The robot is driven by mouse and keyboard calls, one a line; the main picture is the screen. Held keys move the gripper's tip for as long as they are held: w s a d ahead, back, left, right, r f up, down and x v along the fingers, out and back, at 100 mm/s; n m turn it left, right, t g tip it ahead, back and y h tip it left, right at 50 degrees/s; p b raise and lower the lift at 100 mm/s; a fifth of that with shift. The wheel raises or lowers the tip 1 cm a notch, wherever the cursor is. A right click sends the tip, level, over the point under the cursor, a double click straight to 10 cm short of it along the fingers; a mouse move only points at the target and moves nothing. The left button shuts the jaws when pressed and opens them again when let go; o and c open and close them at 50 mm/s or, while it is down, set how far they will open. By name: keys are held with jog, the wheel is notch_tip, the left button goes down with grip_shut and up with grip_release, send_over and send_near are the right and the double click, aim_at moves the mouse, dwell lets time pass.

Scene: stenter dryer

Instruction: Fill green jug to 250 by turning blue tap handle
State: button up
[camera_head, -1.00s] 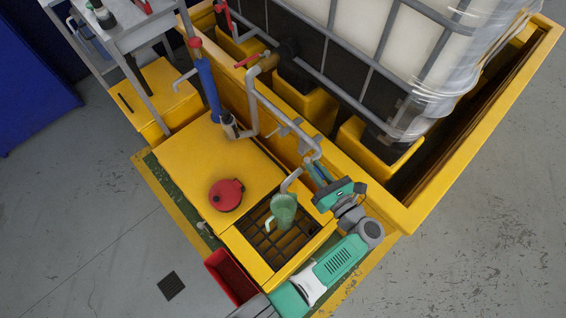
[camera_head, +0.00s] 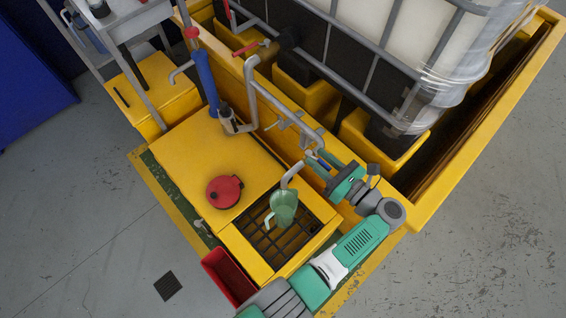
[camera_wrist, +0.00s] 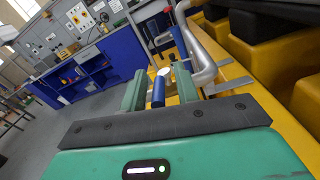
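The translucent green jug (camera_head: 284,212) stands on the dark grating, under the end of the bent grey spout (camera_head: 291,176). Its fill level cannot be read. The blue tap handle (camera_head: 325,157) is on the grey pipe, partly hidden by my gripper (camera_head: 318,164). In the wrist view, the blue handle (camera_wrist: 158,91) shows between the two green fingers of my gripper (camera_wrist: 160,90). The fingers are apart, with a gap visible on each side of the handle.
Grey pipes (camera_head: 252,95) run close beside my gripper. A red round lid (camera_head: 225,191) lies on the yellow cover. A red bin (camera_head: 228,277) stands at the front, and a caged white tank (camera_head: 395,45) at the back.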

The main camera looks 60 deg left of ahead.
jog(key=v, duration=0.8)
jog(key=shift+b, duration=0.35)
jog(key=v, duration=0.7)
jog(key=shift+d+b, duration=0.35)
jog(key=shift+b, duration=0.1)
